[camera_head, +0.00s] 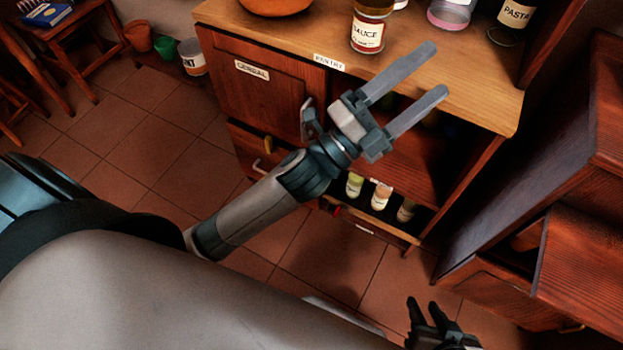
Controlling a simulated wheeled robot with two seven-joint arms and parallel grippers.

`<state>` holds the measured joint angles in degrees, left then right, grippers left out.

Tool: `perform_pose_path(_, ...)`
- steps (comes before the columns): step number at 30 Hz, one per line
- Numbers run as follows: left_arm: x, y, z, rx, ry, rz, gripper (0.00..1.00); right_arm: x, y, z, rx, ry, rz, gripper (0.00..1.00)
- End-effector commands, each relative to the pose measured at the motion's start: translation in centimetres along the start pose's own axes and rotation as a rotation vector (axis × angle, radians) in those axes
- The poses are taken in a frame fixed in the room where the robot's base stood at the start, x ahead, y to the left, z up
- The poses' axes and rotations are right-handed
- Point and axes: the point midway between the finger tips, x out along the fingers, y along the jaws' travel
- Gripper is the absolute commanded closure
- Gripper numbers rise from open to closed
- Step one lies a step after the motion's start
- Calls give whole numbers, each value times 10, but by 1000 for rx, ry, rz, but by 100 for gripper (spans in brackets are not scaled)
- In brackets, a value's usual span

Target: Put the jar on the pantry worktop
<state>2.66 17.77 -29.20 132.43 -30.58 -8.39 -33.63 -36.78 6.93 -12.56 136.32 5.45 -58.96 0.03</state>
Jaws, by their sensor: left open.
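The pantry worktop (290,38) is the light wood top of the cabinet with the "PANTRY" label. A jar labelled "SAUCE" (369,36) stands upright on it, cut off by the top of the picture. A jar with pink contents (450,14) and one labelled "PASTA" (508,22) also stand there; I cannot tell which jar is the task's. My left gripper (437,70) is open and empty, in front of the worktop's right part and apart from the sauce jar. My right gripper (424,304) is low at the bottom edge, with its fingers apart and nothing visible between them.
An orange bowl (276,5) is on the worktop's left. Several small jars (381,195) stand on the low shelf below. A dark wood cabinet (560,200) stands close on the right. Pots and a labelled tin (193,57) are at the upper left. Tiled floor (150,150) is clear.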

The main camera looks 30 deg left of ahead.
Motion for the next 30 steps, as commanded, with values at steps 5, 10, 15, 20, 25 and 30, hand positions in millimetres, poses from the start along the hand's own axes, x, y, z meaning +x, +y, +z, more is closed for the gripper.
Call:
perform_pose_path(5,-73,80,49,-420,-346,217,30,0,-2,-1,8,2,-2,69)
perform_pose_path(10,-172,155,62,-794,-693,402,30,1,-4,-2,14,4,-3,69)
perform_pose_path(15,-281,209,39,-1112,-1035,553,30,1,-4,-2,13,4,-3,69)
perform_pose_path(20,-350,229,8,-1296,-1259,639,30,0,-2,-1,9,3,-2,69)
perform_pose_path(25,-379,235,-7,-1368,-1354,672,30,0,-1,0,3,1,-1,69)
perform_pose_path(30,-380,235,-8,-1371,-1360,674,30,0,0,0,-2,-1,1,69)
